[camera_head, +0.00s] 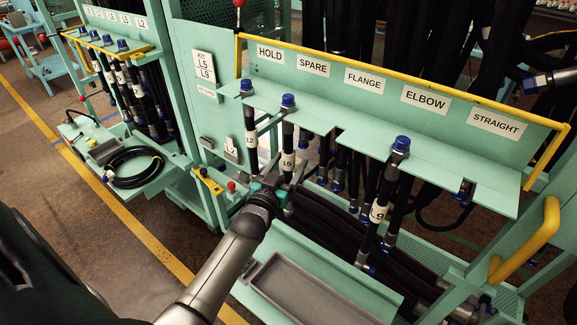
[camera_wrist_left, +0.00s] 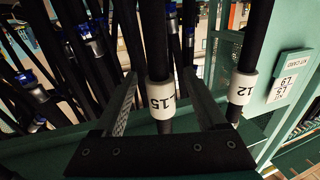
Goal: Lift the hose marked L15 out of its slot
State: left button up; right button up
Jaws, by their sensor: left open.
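The hose marked L15 (camera_head: 287,160) hangs upright from the green slotted shelf, its blue cap (camera_head: 288,101) above the shelf edge. Its white label (camera_wrist_left: 160,97) shows in the left wrist view. My left gripper (camera_head: 280,184) is at the hose, a little below the label in the head view. In the left wrist view the open fingers (camera_wrist_left: 160,98) stand on either side of the hose, with visible gaps between. The hose's lower end is hidden behind my gripper and other hoses. My right gripper is not in view.
A hose marked 12 (camera_head: 250,139) hangs close on the left, and one marked 9 (camera_head: 379,212) hangs to the right. A yellow rail (camera_head: 400,78) runs above the slot signs. A grey tray (camera_head: 310,292) lies below. More hoses hang behind.

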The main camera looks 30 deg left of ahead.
pick_arm(q)
grip_shut()
dwell(0.7)
jog(key=shift+w+r, duration=0.1)
